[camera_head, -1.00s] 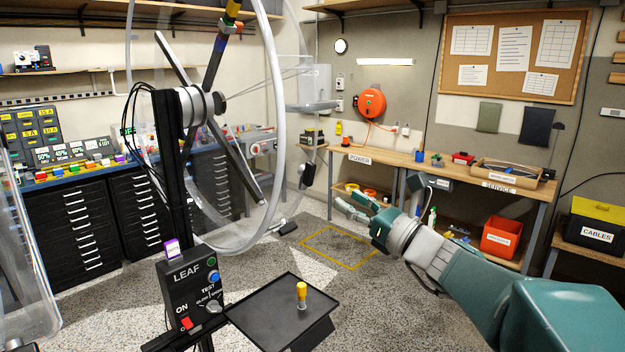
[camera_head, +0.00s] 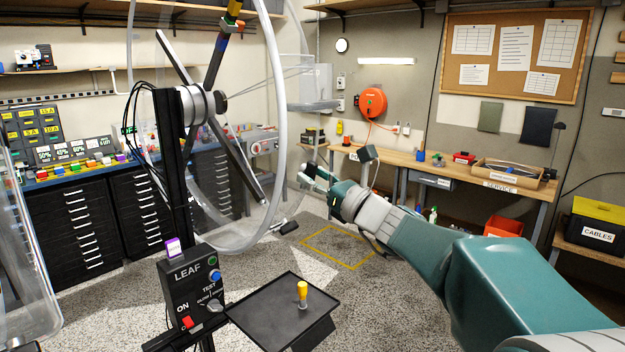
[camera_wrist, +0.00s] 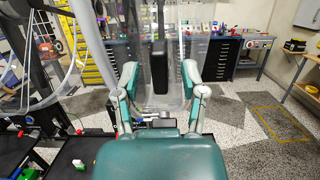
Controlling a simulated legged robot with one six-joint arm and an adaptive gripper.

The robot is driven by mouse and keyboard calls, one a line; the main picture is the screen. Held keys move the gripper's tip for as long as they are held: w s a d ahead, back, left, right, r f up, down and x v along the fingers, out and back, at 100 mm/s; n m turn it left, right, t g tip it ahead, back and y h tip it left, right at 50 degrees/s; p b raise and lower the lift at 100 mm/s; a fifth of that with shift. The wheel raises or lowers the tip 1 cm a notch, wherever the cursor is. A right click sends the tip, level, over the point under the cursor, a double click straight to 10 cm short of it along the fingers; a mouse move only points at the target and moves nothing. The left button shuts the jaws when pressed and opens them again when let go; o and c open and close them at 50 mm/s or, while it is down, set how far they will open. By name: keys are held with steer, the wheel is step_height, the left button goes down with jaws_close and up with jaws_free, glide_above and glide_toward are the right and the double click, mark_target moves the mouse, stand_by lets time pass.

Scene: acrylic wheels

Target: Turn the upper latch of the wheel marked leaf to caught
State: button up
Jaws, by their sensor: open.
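The clear acrylic wheel (camera_head: 281,110) stands at centre left on a black post, with dark spokes. The black box marked LEAF (camera_head: 184,290) is below it. A yellow, orange and dark fitting (camera_head: 235,12) sits high on a spoke, partly cut by the top edge; I cannot tell whether it is the upper latch or how it is set. My gripper (camera_head: 310,174) is just right of the wheel's rim, open and apparently empty. In the wrist view its two fingers (camera_wrist: 158,76) stand apart, and a black paddle-like part (camera_wrist: 159,66) shows between them; contact cannot be told.
A black tray (camera_head: 270,318) with a yellow-topped peg (camera_head: 302,292) is beside the LEAF box. Another clear curved piece (camera_head: 25,240) fills the left edge. A workbench (camera_head: 460,172) runs along the right wall. The floor around the yellow outline (camera_head: 340,262) is clear.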

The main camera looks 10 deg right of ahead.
jaws_close()
steer(key=m, duration=0.4)
steer(key=shift+m, duration=0.3)
steer(key=m, duration=0.4)
steer(key=shift+s+r, duration=0.1)
steer(key=shift+m, duration=0.3)
